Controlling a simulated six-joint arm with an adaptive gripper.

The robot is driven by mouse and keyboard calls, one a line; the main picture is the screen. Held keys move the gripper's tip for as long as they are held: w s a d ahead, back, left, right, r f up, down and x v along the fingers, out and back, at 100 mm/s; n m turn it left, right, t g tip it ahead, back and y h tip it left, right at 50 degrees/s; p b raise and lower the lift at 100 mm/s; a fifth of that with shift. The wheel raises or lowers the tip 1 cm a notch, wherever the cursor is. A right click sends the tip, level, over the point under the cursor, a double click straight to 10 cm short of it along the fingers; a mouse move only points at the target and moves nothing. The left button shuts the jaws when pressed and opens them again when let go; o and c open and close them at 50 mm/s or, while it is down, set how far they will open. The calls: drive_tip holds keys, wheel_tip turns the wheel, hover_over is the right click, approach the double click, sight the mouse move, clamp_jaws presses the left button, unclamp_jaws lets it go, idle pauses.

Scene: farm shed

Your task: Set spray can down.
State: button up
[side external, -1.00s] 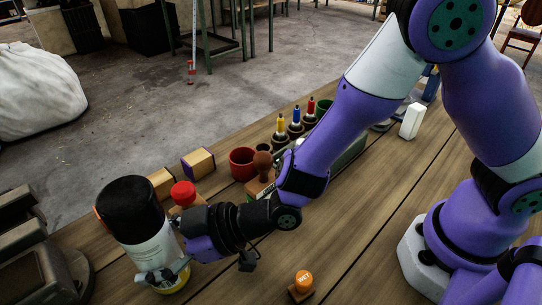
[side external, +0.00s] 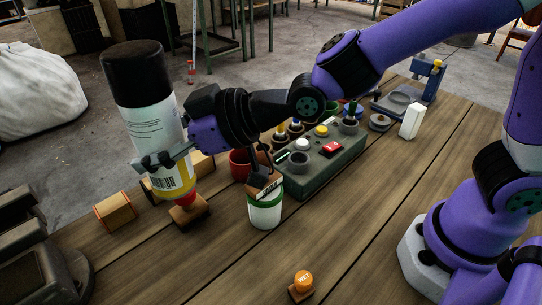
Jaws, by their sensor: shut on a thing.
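The spray can (side external: 152,128) has a black cap, a white label with a barcode and a yellow-and-red lower band. It is at the left of the side external view, nearly upright with a slight tilt. My gripper (side external: 166,159) is shut around its lower part, reaching in from the right. The can appears held above the table. Its lower end overlaps a wooden-based stamp (side external: 190,214) in the picture, and I cannot tell the exact gap between them.
Wooden boxes (side external: 115,212) stand close to the can. A green-banded white cup (side external: 265,214), a red cup (side external: 239,164) and a button-topped green box (side external: 325,160) are to the right. An orange-topped stamp (side external: 303,281) stands in front. The front tabletop (side external: 190,265) is mostly clear.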

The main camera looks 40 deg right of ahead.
drive_tip(key=w+d+r+m+t+h, duration=0.2)
drive_tip(key=d+r+m+h, duration=0.1)
drive_tip(key=d, duration=0.6)
drive_tip(key=w+d+r+m+t+h, duration=0.1)
drive_tip(key=d+r+m+h, duration=0.2)
drive_tip(key=d, duration=0.6)
drive_tip(key=s+d+r+m+h, duration=0.2)
drive_tip(key=d+m+h, duration=0.15)
drive_tip(key=d, duration=0.45)
drive_tip(key=s+d+r+m+h, duration=0.2)
drive_tip(key=s+d+h, duration=0.15)
drive_tip(key=d, duration=0.35)
drive_tip(key=s+d+f+m+g+h, duration=0.2)
drive_tip(key=d+f+m+g+h, duration=0.65)
drive_tip(key=d+m+g, duration=0.35)
drive_tip(key=s+a+f+m+g, duration=0.1)
drive_tip(key=s+f+m+g, duration=0.45)
drive_tip(key=s, duration=0.65)
drive_tip(key=shift+m, duration=0.3)
drive_tip(key=f, duration=0.8)
drive_tip(key=shift+s+a+f, duration=0.1)
drive_tip(key=shift+a+f, duration=0.1)
drive_tip(key=shift+f, duration=0.15)
